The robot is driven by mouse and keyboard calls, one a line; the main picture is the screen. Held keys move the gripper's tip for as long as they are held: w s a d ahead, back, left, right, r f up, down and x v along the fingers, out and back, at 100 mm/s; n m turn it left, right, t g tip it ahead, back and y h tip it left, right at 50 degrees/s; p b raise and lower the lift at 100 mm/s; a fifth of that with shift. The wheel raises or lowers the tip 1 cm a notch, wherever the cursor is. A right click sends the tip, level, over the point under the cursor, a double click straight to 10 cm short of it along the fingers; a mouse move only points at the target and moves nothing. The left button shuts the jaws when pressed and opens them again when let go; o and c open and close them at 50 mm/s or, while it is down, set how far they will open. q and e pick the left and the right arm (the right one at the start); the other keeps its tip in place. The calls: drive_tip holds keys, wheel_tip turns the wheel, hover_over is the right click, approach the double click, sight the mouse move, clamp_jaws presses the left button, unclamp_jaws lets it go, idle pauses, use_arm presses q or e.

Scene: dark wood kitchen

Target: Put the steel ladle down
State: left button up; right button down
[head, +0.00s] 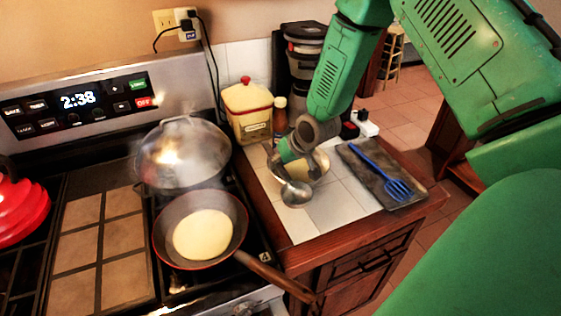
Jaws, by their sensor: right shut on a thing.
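The steel ladle (296,194) is in the head view, with its round bowl low over the white tiled counter, in front of a cream bowl (314,170). My right gripper (294,158) is shut on the ladle, just above and behind the ladle's bowl. It partly covers the cream bowl and most of the ladle's handle. I cannot tell whether the ladle touches the tiles. My left gripper is not in view.
A pan (158,240) with a pale pancake sits on the stove, its wooden handle (278,277) jutting toward the counter front. A lidded pot (183,152) stands behind. A blue spatula (375,166) lies on a dark tray (411,203) at right. Tiles in front of the ladle are clear.

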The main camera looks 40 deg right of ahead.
drive_tip(key=shift+a+f, duration=0.2)
drive_tip(key=shift+f, duration=0.05)
drive_tip(key=shift+d+f, duration=0.15)
drive_tip(key=shift+f, duration=0.05)
drive_tip(key=c, duration=1.1)
unclamp_jaws()
drive_tip(key=shift+d, duration=0.25)
drive_tip(key=shift+o, duration=0.3)
drive_tip(key=shift+d+f, duration=0.2)
drive_tip(key=shift+d, duration=0.4)
drive_tip(key=shift+a+r, duration=0.35)
drive_tip(key=shift+a, duration=0.4)
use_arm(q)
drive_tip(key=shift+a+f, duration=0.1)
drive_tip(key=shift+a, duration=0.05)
use_arm(e)
drive_tip(key=v, duration=1.2)
drive_tip(key=shift+r, duration=0.3)
drive_tip(key=shift+d, duration=0.1)
